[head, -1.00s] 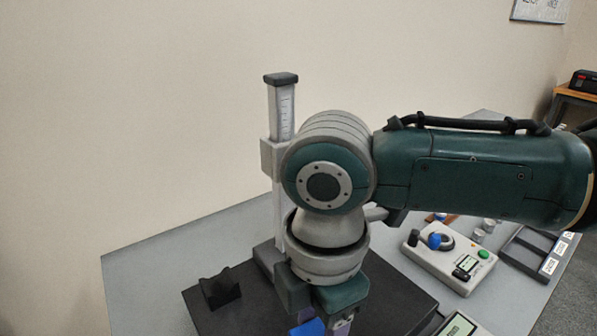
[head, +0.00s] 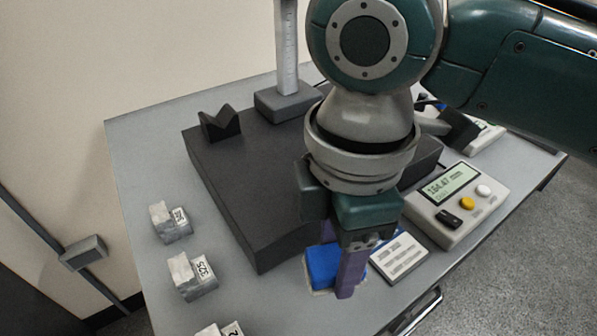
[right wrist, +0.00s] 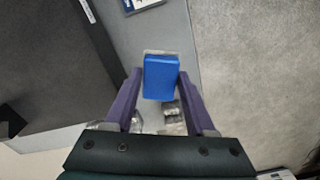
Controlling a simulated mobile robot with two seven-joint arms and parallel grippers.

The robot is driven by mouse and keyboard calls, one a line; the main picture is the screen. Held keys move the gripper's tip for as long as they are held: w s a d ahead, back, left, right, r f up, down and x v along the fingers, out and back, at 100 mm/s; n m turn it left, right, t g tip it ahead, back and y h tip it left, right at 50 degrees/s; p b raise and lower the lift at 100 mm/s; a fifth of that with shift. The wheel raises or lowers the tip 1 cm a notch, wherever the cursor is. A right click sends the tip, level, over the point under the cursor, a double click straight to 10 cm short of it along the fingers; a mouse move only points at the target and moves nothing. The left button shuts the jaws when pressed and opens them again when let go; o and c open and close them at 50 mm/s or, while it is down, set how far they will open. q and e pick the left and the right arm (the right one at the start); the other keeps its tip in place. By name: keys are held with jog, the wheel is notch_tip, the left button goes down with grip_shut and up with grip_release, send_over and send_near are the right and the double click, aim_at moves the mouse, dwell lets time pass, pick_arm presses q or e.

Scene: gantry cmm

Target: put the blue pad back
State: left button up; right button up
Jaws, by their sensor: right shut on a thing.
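My right gripper (head: 338,275) points down at the front edge of the dark slab, its purple fingers shut on the blue pad (head: 322,264). In the right wrist view the pad (right wrist: 161,77) sits between the two fingertips (right wrist: 160,74). A pale patch or rim (right wrist: 160,52) shows just beyond the pad and also around its lower edge in the head view, on the grey table. I cannot tell whether the pad touches it. My left gripper is not in view.
The dark slab (head: 235,190) carries a V-block (head: 220,124) and a scaled column (head: 288,50). Grey numbered blocks (head: 192,276) stand at left. A white card (head: 399,258) lies close right of the pad, and a display box (head: 458,205) beyond it.

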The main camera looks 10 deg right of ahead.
aim_at(329, 299)
notch_tip(329, 299, down, 7)
jog(key=shift+r+b, duration=0.1)
jog(key=shift+b, duration=0.6)
jog(key=shift+f, duration=0.2)
jog(key=o, duration=1.3)
jog(key=shift+r, duration=0.1)
